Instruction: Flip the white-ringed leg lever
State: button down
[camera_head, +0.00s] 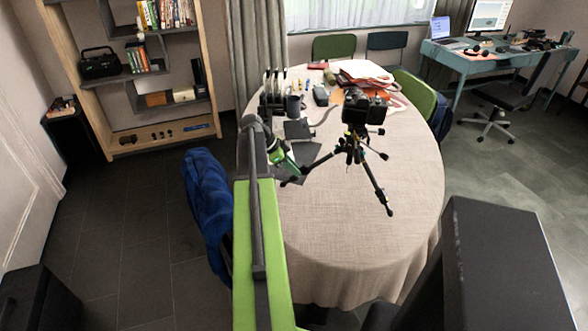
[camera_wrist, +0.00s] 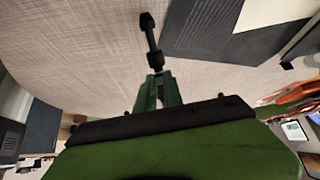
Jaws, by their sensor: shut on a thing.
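A black tripod (camera_head: 354,150) with a camera (camera_head: 364,108) on top stands upright on the round table, its legs spread. One leg reaches left toward my gripper (camera_head: 298,170), and another comes toward the front right. In the wrist view my gripper (camera_wrist: 157,84) has its green fingers closed on a slim black tripod leg (camera_wrist: 150,38) that ends in a dark knob. The leg part between the fingers is hidden. I cannot make out a white ring or a leg lever in either view.
The round table (camera_head: 330,235) has a beige cloth, clear at the front. Dark flat sheets (camera_head: 305,155) lie by the gripper; they also show in the wrist view (camera_wrist: 225,30). Papers (camera_head: 362,72) and small items crowd the back. A blue-draped chair (camera_head: 207,205) stands at the left.

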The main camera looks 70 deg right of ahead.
jog(key=shift+r, duration=0.1)
jog(key=shift+w+a+r+p, duration=0.1)
jog(key=shift+w+r+p, duration=0.1)
jog(key=shift+r+p, duration=0.2)
jog(key=shift+r, duration=0.1)
jog(key=shift+w+r+p, duration=0.1)
jog(key=shift+r+p, duration=0.25)
jog(key=shift+p, duration=0.15)
jog(key=shift+r, duration=0.1)
dwell(0.3)
jog(key=shift+r+p, duration=0.4)
jog(key=shift+p, duration=0.1)
jog(key=shift+r, duration=0.1)
